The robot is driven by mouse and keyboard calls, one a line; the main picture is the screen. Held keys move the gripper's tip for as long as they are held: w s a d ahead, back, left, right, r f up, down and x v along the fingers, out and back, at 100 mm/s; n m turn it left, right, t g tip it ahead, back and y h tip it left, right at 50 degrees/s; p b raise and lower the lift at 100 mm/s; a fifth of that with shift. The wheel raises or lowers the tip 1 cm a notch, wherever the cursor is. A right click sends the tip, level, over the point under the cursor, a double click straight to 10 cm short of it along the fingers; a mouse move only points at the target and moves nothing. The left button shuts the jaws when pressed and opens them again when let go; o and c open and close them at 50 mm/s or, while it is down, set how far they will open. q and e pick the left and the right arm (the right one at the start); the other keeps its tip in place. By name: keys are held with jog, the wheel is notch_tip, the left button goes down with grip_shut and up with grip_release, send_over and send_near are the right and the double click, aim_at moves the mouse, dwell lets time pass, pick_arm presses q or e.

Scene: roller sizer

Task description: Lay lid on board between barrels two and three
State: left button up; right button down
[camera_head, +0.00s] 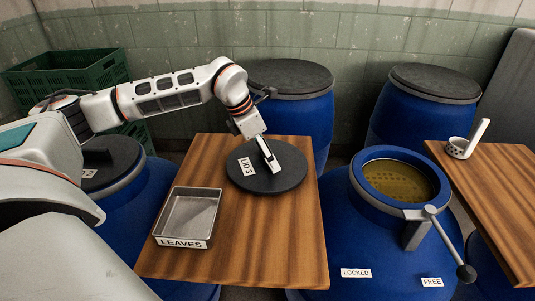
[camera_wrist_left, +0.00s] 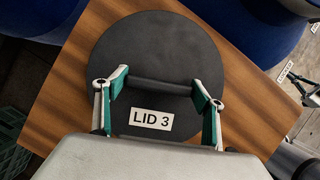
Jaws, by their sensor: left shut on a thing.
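The black round lid (camera_head: 283,178), labelled LID 3, is over the wooden board (camera_head: 300,250) toward its back. I cannot tell whether it touches the board. My left gripper (camera_head: 267,150) is above the lid's middle, shut on its bar handle. In the left wrist view the lid (camera_wrist_left: 190,60) fills the middle and the two fingers (camera_wrist_left: 158,85) are at the handle's ends. An open blue barrel (camera_head: 345,215) with brownish liquid stands right of the board. Another blue barrel (camera_head: 150,200) with a dark lid stands left of the board. My right gripper is not in view.
A metal tray (camera_head: 190,212) labelled LEAVES sits on the board's left front. A lever (camera_head: 440,235) stands out from the open barrel, near LOCKED and FREE labels. A second board (camera_head: 500,200) at right holds a perforated ladle (camera_head: 460,148). Two lidded barrels stand behind.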

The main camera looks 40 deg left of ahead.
pick_arm(q)
jog(key=shift+r, duration=0.15)
jog(key=o, duration=1.2)
jog(key=shift+o, duration=0.9)
